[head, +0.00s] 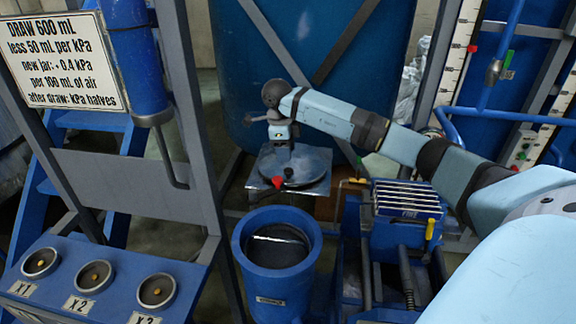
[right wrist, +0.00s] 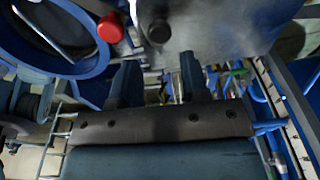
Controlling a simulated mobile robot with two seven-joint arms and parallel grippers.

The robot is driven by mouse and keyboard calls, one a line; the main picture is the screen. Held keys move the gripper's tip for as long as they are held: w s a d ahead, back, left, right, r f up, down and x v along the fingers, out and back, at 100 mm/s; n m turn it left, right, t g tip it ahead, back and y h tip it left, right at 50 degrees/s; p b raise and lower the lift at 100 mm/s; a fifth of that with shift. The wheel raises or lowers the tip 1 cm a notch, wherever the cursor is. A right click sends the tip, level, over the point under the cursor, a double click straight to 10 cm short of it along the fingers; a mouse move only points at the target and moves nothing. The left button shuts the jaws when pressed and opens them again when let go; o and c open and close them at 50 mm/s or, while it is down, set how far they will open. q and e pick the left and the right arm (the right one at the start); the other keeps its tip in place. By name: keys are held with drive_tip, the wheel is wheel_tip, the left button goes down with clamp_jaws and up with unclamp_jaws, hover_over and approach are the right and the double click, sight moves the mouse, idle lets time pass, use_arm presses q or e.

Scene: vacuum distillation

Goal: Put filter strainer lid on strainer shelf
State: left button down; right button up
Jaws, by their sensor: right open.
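The filter strainer lid (head: 311,163) appears as a grey round disc with a small dark knob (head: 288,172). It lies on the square metal strainer shelf (head: 318,188), in the middle of the head view. My right gripper (head: 284,147) is above the lid and seems clear of it. In the right wrist view its two fingers (right wrist: 158,82) are spread with nothing between them. The dark knob (right wrist: 159,31) shows beyond the fingers against grey metal. Whether the lid sits fully flat is hard to tell. My left gripper is out of view.
The blue round strainer body (head: 277,270) stands open in front of the shelf. A red knob (head: 277,182) is at the shelf's front edge. A blue rack with striped top (head: 408,198) stands to the right. A large blue tank (head: 330,60) is behind.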

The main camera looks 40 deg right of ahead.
drive_tip(key=r, duration=0.5)
drive_tip(key=shift+w+a, duration=0.2)
idle(0.3)
